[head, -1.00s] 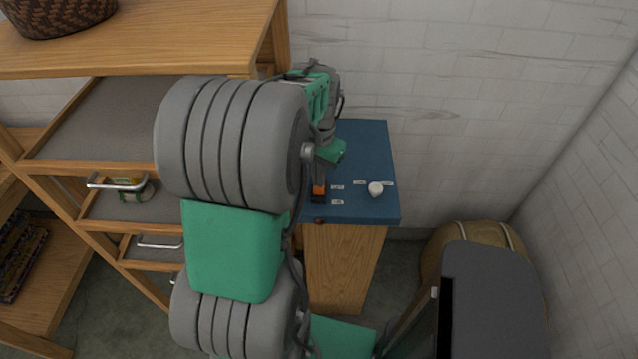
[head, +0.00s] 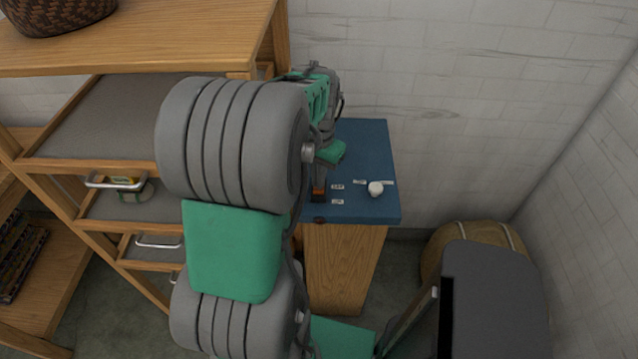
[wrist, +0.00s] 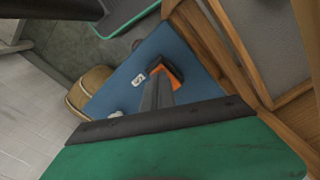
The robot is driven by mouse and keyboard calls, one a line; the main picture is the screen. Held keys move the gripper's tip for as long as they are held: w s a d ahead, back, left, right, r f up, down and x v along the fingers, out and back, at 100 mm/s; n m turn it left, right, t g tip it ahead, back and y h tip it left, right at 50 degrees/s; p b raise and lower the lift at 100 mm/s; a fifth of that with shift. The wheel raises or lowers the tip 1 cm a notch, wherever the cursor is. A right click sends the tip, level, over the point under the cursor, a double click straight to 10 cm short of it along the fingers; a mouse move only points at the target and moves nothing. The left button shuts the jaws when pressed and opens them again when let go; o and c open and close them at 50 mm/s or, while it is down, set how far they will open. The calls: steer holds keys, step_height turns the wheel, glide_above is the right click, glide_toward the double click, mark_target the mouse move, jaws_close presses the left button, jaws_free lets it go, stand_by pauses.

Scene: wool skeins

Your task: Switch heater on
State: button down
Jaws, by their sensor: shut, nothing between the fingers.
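The blue-topped stand (head: 365,150) bears a small orange switch (head: 319,186) in a dark housing, with white labels (head: 337,187) beside it. In the wrist view the orange switch (wrist: 173,71) lies just at the tips of my gripper (wrist: 160,80). My gripper is shut and empty, its grey fingers pointing down at the switch and covering part of it. I cannot tell whether they touch it or which way it is set. In the head view my arm hides most of the gripper.
A white knob (head: 376,189) stands on the blue top, right of the switch. A wooden shelf unit (head: 130,65) with drawers stands close on the left. White brick wall (head: 460,100) is behind. A tan round pouf (head: 450,238) sits on the floor at right.

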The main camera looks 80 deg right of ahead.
steer(key=shift+f+b, duration=0.35)
steer(key=shift+f, duration=0.25)
steer(key=shift+r, duration=0.15)
steer(key=shift+r+p, duration=2.6)
steer(key=shift+r, duration=0.8)
